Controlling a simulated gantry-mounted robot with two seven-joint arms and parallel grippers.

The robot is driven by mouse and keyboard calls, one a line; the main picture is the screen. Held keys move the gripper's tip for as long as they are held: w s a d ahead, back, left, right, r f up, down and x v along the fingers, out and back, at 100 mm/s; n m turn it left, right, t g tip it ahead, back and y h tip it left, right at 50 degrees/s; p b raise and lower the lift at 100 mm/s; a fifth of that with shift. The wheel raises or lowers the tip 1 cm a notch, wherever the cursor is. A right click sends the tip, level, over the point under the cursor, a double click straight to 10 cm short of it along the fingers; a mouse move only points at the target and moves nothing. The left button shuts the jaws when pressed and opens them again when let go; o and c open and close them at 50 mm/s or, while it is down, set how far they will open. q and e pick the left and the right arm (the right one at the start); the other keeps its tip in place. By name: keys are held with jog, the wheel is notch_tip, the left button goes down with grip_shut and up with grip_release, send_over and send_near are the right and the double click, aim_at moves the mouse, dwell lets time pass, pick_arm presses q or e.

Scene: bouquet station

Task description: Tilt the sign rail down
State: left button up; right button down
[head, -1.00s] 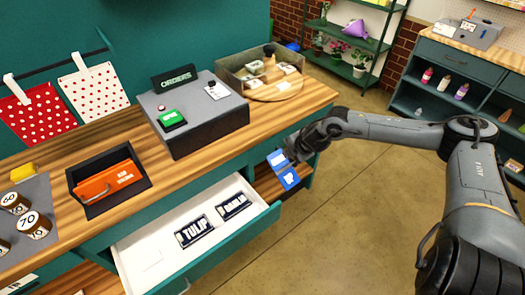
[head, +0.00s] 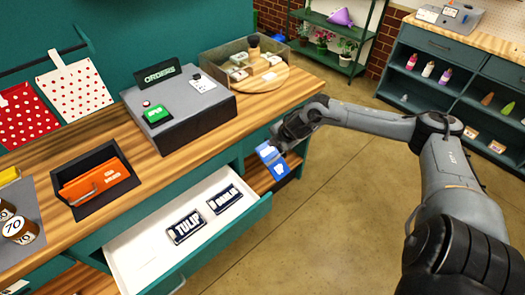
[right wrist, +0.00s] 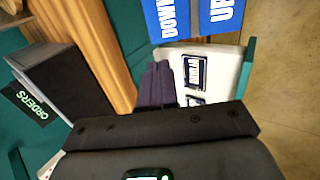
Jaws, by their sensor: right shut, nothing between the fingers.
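The sign rail shows as small blue panels (head: 268,154) with white lettering at the counter's right end, in front of the lower wooden shelf. My left gripper is out of view.
An open white drawer (head: 148,255) with TULIP (head: 186,226) and DAHLIA (head: 225,199) plates juts out left of the panels. The grey ORDERS box (head: 200,112) and a round wooden board (head: 262,84) stand on the counter above. The floor to the right is clear.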

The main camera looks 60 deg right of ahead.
aim_at(260, 151)
jog(key=b+x, duration=0.2)
jog(key=x, duration=0.9)
jog(key=shift+w+f, duration=0.1)
jog(key=shift+f, duration=0.05)
